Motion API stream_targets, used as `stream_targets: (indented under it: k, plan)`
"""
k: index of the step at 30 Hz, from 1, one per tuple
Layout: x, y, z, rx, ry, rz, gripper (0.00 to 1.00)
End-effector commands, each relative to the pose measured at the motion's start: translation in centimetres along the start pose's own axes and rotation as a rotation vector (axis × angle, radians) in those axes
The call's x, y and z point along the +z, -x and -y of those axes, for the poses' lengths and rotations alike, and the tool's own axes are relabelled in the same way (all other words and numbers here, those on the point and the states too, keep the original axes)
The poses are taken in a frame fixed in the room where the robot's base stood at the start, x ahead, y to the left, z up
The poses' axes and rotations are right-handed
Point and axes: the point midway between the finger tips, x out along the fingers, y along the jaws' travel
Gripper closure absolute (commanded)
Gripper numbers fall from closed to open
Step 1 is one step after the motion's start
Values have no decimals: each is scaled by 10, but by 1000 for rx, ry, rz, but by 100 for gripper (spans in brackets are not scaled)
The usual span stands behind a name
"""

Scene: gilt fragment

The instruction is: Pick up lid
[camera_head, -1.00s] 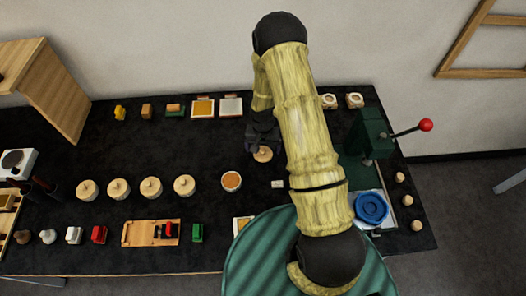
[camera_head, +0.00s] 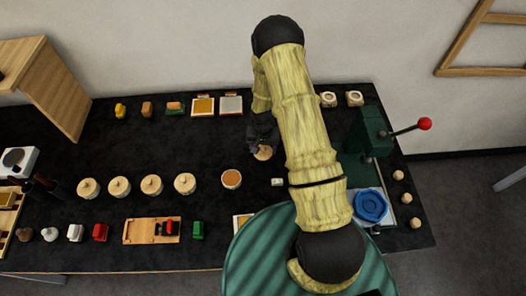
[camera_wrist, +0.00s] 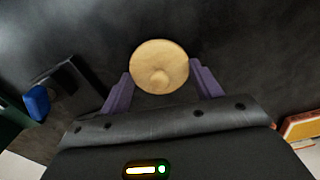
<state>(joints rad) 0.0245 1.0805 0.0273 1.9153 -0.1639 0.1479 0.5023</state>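The lid (camera_wrist: 160,66) is a round, pale wooden disc with a small knob, lying on the black table. In the head view the lid (camera_head: 264,153) shows partly, just beneath my gripper (camera_head: 261,135). In the wrist view my gripper (camera_wrist: 162,90) is open, with its two purple fingers spread on either side of the lid's near half. I cannot tell whether the fingers touch it. An open round pot (camera_head: 231,178) with an orange-brown filling stands to the lower left of the lid.
Several lidded pots (camera_head: 151,185) stand in a row to the left. A green press (camera_head: 371,132) with a red-knobbed lever and a blue round dish (camera_head: 370,205) are at the right. A small white block (camera_head: 277,182) lies nearby. The table between the lid and the back row is clear.

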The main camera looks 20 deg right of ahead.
Motion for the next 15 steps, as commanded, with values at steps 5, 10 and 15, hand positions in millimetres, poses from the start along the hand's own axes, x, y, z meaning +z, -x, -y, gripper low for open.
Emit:
stream_targets:
  k: [5,10,15]
  plan:
    - [0,0,0,0,0,0,58]
    - [0,3,0,0,0,-1,58]
    - [-1,16,0,-1,0,-2,58]
